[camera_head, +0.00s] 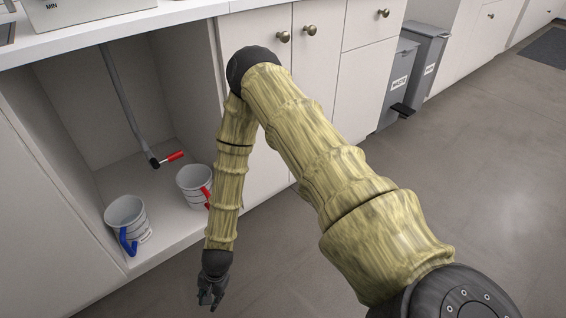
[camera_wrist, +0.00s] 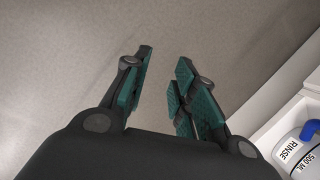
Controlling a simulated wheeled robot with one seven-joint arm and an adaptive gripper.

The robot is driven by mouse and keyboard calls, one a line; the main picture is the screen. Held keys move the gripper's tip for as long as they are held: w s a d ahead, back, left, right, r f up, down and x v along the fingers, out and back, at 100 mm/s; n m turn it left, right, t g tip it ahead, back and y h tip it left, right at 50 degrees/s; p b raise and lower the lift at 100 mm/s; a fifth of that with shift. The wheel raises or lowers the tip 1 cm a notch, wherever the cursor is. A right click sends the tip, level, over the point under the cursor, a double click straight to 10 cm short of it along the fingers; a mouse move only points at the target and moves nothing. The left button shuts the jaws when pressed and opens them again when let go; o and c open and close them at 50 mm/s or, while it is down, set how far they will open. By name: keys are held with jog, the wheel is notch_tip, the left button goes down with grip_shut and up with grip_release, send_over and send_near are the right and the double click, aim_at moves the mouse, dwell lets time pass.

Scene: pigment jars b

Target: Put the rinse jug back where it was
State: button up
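A white jug with a blue handle, the rinse jug (camera_head: 127,215), stands upright on the floor of the open cabinet, at its front left. It also shows at the lower right of the wrist view (camera_wrist: 303,160), cut off by the edge, with a "RINSE" and "500 ML" label and part of its blue handle. My gripper (camera_head: 210,296) hangs low in front of the cabinet, right of the jug and apart from it. In the wrist view its fingers (camera_wrist: 164,68) are apart with only grey floor between them.
A second jug with a red handle (camera_head: 193,184) stands further right in the cabinet, partly behind my arm. A grey pipe with a red-handled valve (camera_head: 172,157) comes down behind them. Grey bins (camera_head: 397,85) stand at the right. The floor (camera_head: 480,190) is clear.

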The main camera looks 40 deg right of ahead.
jog(key=s+d+r+n+h, duration=0.1)
jog(key=s+d+n, duration=0.5)
jog(key=s, duration=0.5)
jog(key=s+d+r+n+h, duration=0.2)
jog(key=s+d+n, duration=0.3)
jog(key=s, duration=0.6)
jog(key=shift+d+n, duration=0.4)
jog(key=shift+d, duration=0.8)
jog(key=shift+r, duration=0.25)
notch_tip(320, 180, up, 38)
jog(key=p, duration=3.8)
jog(key=shift+r+p, duration=0.2)
jog(key=shift+p, duration=0.1)
